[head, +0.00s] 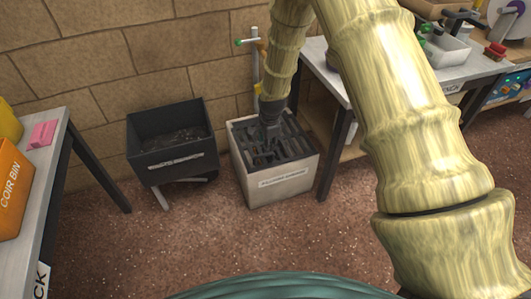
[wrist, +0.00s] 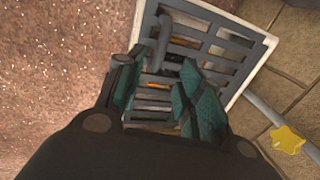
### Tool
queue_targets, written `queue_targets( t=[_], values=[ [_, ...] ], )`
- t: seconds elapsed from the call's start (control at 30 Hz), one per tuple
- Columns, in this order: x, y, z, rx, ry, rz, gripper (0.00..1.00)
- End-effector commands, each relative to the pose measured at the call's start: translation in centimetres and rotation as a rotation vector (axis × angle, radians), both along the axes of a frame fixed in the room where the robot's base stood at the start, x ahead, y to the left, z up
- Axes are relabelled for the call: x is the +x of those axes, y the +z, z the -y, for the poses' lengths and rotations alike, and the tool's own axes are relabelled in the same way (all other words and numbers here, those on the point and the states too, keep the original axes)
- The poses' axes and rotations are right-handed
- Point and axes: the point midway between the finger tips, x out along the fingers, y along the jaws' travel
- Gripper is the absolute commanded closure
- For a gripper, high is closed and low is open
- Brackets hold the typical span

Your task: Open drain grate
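The drain grate (head: 290,147) is a dark slotted cover on top of a pale square box (head: 280,188) by the wall. In the wrist view the grey grate (wrist: 225,50) lies flat within the box's white rim, with a dark bent handle (wrist: 164,38) standing up from it. Orange shapes show through its slots. My gripper (head: 267,135) points down over the grate. In the wrist view its teal-padded fingers (wrist: 160,93) are spread apart, with the handle's near end between or just beyond them; contact cannot be told. The gripper's dark body hides the near part of the grate.
A dark open bin (head: 168,145) stands left of the box. A workbench (head: 325,80) stands close on the right, and a standpipe (head: 254,60) rises behind. A yellow knob (wrist: 287,138) shows beside a pipe. The floor (head: 200,240) in front is clear.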

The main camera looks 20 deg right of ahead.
Motion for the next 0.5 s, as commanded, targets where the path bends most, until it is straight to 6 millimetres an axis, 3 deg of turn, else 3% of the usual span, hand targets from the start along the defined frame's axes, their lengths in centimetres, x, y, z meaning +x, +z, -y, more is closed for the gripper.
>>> queue_targets(
  t=[0.2, 0.5],
  values=[
    [0.7, -3.9, 0.0, 0.0, 0.001, -0.001, 0.63],
    [1.4, -7.2, 0.0, 0.0, 0.001, 0.0, 0.63]
  ],
)
